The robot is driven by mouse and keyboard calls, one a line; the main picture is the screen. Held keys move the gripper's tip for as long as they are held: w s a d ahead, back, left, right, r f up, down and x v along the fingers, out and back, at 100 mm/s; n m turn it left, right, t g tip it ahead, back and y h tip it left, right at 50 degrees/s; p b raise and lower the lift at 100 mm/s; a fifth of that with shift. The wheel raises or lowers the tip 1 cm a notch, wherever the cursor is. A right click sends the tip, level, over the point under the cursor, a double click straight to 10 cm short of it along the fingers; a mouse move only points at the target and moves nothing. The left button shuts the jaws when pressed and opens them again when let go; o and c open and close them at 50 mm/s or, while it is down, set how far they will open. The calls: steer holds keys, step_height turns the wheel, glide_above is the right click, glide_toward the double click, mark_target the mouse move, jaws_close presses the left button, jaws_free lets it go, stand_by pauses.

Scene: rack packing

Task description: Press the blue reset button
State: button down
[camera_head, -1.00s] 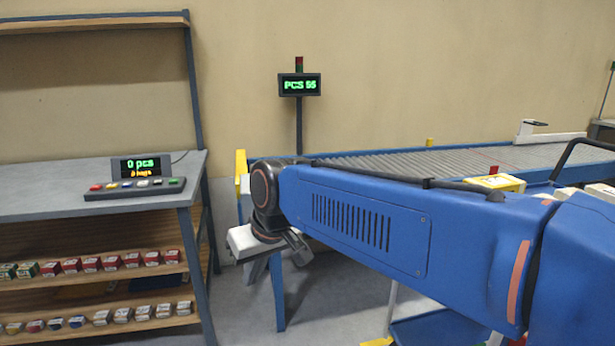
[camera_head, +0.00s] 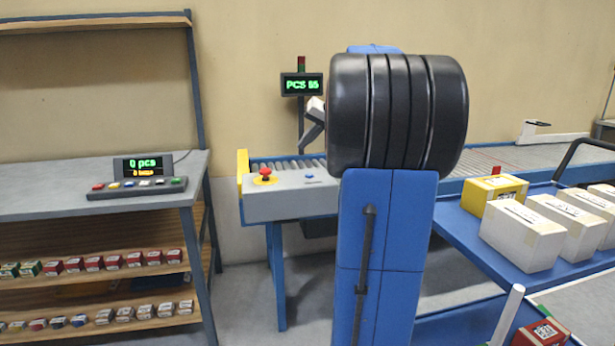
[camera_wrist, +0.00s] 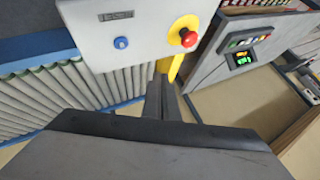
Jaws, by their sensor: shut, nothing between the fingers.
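A blue button (camera_head: 309,176) sits on the pale grey control panel (camera_head: 285,204) at the conveyor's end, to the right of a red mushroom button (camera_head: 265,171) on a yellow base. In the wrist view the blue button (camera_wrist: 121,43) is on the panel (camera_wrist: 150,30), with a small label plate above it and the red button (camera_wrist: 188,37) to its right. My gripper (camera_wrist: 163,82) is shut and empty; its tips show below and between the two buttons, apart from the blue one. In the head view my arm hides most of the gripper.
A desk (camera_head: 60,194) at left carries a button console (camera_head: 137,190) with a lit display. Shelves below hold small boxes. A blue cart (camera_head: 470,226) with white and yellow boxes stands at right. The roller conveyor (camera_head: 497,160) runs along the wall.

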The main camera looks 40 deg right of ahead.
mark_target(312, 176)
steer(key=d, duration=0.3)
steer(key=shift+d+r, duration=0.25)
steer(key=shift+r, duration=0.1)
steer(key=shift+f, duration=4.4)
steer(key=shift+f, duration=0.15)
steer(key=shift+f, duration=0.3)
steer(key=shift+f, duration=0.35)
steer(key=shift+r, duration=0.8)
